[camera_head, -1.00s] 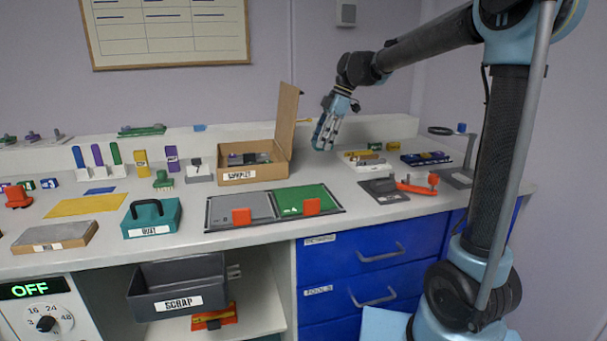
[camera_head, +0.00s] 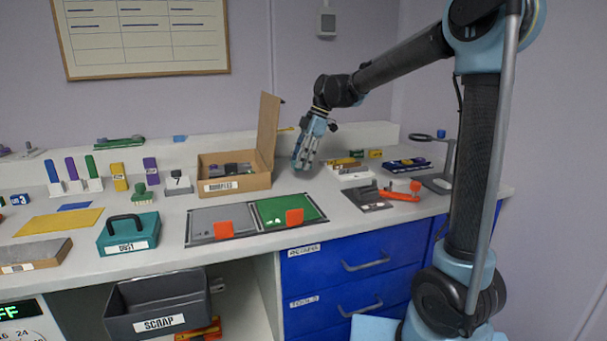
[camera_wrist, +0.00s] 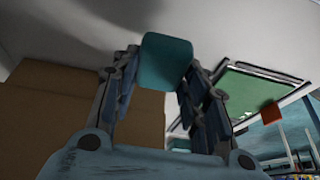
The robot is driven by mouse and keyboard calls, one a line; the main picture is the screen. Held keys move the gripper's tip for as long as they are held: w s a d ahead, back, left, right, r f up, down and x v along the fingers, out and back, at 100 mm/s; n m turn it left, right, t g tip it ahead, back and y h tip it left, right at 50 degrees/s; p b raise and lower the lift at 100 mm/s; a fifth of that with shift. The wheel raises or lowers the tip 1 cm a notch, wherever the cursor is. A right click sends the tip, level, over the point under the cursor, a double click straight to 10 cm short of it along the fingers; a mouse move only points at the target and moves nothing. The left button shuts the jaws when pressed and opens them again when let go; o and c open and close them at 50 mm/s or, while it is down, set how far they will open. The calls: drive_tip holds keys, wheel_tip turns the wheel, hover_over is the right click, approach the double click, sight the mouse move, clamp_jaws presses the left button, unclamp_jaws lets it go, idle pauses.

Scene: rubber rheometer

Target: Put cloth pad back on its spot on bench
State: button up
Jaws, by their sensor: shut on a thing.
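A teal square pad (camera_wrist: 166,62), which looks like the cloth pad, is between my fingertips in the wrist view. My gripper (camera_wrist: 163,75) is shut on it. In the head view my gripper (camera_head: 302,165) points down over the back of the bench (camera_head: 330,210), just right of the open cardboard box (camera_head: 235,184). The pad is too small or hidden to make out there. I cannot tell whether it touches the bench top. No marked spot for it can be made out.
The box's raised lid (camera_head: 268,130) stands close left of my gripper. A white tray (camera_head: 352,173) with small items is to the right. The green mat (camera_head: 275,211) and a red-handled tool (camera_head: 402,192) lie in front.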

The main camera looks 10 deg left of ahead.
drive_tip(key=shift+f, duration=2.2)
drive_tip(key=o, duration=1)
drive_tip(key=shift+f, duration=0.1)
drive_tip(key=v, duration=1.2)
drive_tip(key=shift+s, duration=0.1)
